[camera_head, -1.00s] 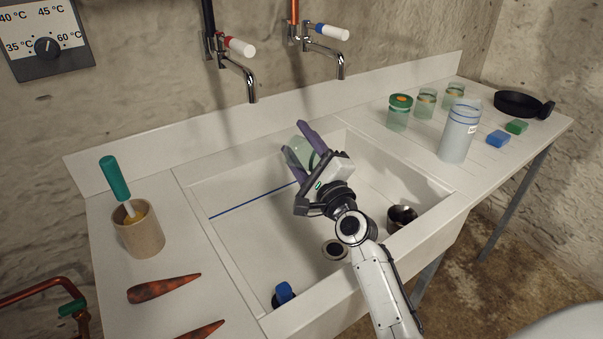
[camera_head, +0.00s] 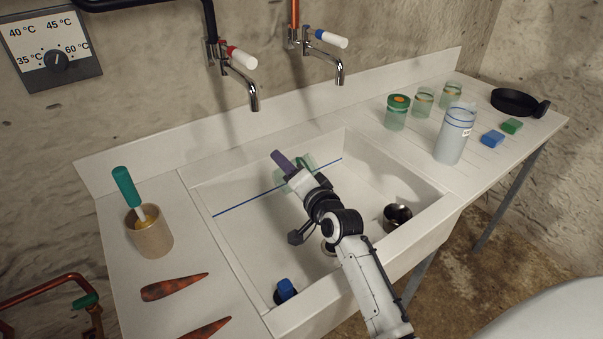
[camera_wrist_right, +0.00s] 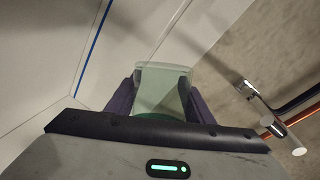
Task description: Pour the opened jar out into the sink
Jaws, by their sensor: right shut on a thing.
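A greenish glass jar (camera_head: 306,163) is held over the sink basin (camera_head: 365,185), inside its outline near the back. My right gripper (camera_head: 292,168) is shut on it. In the right wrist view the jar (camera_wrist_right: 162,88) sits between the two purple fingers of my right gripper (camera_wrist_right: 161,100). The jar looks tipped over, but its exact angle and its contents are hard to tell. The hand hides part of it in the head view. My left gripper is not in view.
A dark cup (camera_head: 397,215) and a blue item (camera_head: 286,288) are in the sink. Two taps (camera_head: 338,70) hang above.

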